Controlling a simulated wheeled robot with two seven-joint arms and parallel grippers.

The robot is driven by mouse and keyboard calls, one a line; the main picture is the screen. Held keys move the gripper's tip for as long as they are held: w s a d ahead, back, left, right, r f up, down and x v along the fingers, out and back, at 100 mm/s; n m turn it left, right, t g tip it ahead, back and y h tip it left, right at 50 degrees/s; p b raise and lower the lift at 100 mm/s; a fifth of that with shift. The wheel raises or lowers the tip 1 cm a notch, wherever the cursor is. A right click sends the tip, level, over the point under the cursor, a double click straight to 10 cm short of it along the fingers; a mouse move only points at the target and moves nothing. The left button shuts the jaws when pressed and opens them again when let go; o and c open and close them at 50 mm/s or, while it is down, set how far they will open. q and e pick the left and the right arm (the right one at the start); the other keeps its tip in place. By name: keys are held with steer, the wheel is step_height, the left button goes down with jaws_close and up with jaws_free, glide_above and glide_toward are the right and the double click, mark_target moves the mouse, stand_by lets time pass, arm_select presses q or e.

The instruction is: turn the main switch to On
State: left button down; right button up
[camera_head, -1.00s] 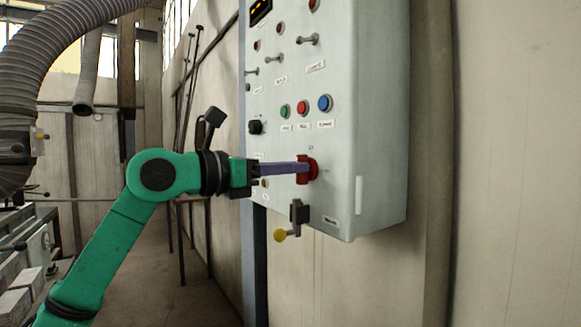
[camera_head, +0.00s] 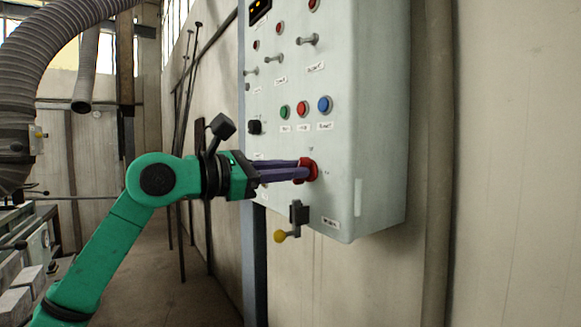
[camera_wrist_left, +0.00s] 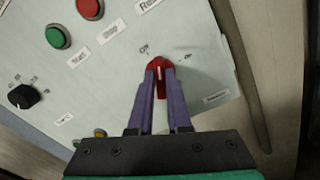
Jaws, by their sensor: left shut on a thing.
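The main switch is a red rotary knob (camera_head: 312,168) low on the front of the grey control cabinet (camera_head: 375,130). My left gripper (camera_head: 300,169) reaches it from the left, its two purple fingers shut on the knob. In the left wrist view the fingers (camera_wrist_left: 160,75) clasp the red knob (camera_wrist_left: 158,61) from both sides, and a pale mark shows between them. Two small position labels sit above and to the right of the knob; their print is hard to read. The fingers hide part of the knob. My right gripper is out of view.
Green (camera_head: 284,111), red (camera_head: 302,108) and blue (camera_head: 325,103) buttons sit above the knob. A black selector (camera_head: 255,127) is at the left. A lever with a yellow ball (camera_head: 280,236) sticks out below. Free room lies left of the cabinet.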

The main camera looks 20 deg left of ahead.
arm_select(q)
steer(key=m, duration=1.2)
steer(key=shift+s+d+f+m, duration=0.1)
steer(key=shift+d+f+m, duration=0.05)
steer(key=shift+f+m, duration=0.2)
stand_by(0.4)
steer(key=c, duration=0.9)
jaws_free()
steer(key=shift+o, duration=0.2)
steer(key=shift+s, duration=0.1)
